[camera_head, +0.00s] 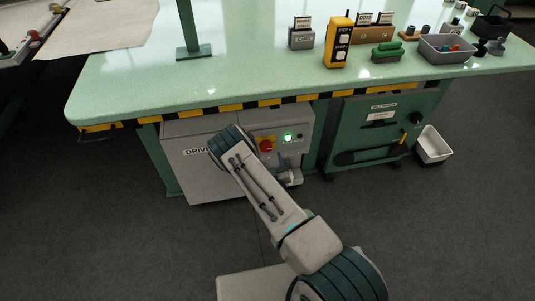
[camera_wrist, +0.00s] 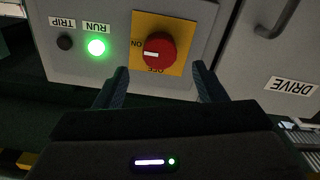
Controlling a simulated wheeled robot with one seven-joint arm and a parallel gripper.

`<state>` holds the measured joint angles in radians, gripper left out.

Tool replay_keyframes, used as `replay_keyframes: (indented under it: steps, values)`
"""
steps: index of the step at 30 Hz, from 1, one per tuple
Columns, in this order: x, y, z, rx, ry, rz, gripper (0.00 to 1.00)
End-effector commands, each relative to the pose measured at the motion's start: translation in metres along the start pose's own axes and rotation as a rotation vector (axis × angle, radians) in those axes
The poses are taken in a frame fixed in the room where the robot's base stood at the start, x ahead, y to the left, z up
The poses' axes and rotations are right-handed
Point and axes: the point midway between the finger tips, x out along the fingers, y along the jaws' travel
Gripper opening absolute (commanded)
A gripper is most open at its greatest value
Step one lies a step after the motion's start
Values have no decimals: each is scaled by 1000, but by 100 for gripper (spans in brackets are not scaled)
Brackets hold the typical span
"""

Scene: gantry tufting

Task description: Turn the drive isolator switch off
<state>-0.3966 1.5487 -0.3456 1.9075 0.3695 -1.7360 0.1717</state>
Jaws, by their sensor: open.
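The drive isolator switch is a red rotary knob (camera_wrist: 154,51) on a yellow plate (camera_wrist: 183,66) marked ON and OFF. In the wrist view the picture is upside down, and the knob's white pointer bar lies level, pointing to the ON mark. The knob also shows in the head view (camera_head: 266,146) on the grey drive cabinet (camera_head: 205,175) under the table. My gripper (camera_wrist: 160,78) is open and empty, its two fingers on either side below the knob in the wrist view, apart from it. In the head view my arm hides part of the cabinet, and the fingers are hard to make out.
A lit green RUN lamp (camera_wrist: 96,47) and a dark TRIP lamp (camera_wrist: 65,42) sit beside the switch. The green table (camera_head: 240,80) overhangs the cabinet with a striped edge. A green cabinet (camera_head: 375,125) and a white bin (camera_head: 433,146) stand at right.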

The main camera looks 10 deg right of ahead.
Motion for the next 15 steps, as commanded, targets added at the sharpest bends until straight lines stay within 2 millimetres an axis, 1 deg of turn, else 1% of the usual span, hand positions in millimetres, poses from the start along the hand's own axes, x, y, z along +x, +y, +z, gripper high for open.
replay_keyframes:
  steps: [1, 6, 10, 15]
  values:
    - [10, 0, 1, 1, 3, 1, 64]
    - [35, 0, 1, 1, 1, 0, 64]
    - [45, 0, 1, 1, 0, 0, 64]
    - [49, 0, 0, 0, -1, 0, 64]
